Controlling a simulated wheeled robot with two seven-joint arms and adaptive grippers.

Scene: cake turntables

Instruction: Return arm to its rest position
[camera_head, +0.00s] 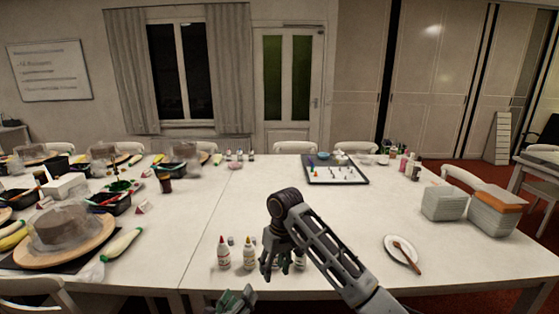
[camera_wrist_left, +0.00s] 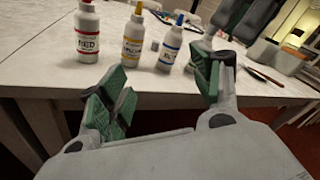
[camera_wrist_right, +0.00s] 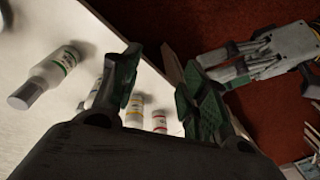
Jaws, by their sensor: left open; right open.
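My right gripper (camera_head: 272,264) is open and points down over the table's front part, near the bottles. In the right wrist view it (camera_wrist_right: 160,88) is empty, with a green-labelled bottle (camera_wrist_right: 55,66) beside it to the left. My left gripper (camera_head: 236,301) is open and empty, low in front of the table's front edge. It also shows in the left wrist view (camera_wrist_left: 162,92) and in the right wrist view (camera_wrist_right: 260,58). A red-capped bottle (camera_head: 223,254), a yellow-capped bottle (camera_head: 249,254) and a blue-capped bottle (camera_wrist_left: 171,45) stand upright. My right arm hides part of the row in the head view.
The white table (camera_head: 200,200) has clear room in its middle. A plate (camera_head: 396,256) with a brush and two containers (camera_head: 445,204) (camera_head: 492,214) stand at right. A tray (camera_head: 340,182) lies at the back. A covered cake turntable (camera_head: 40,258) is at left.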

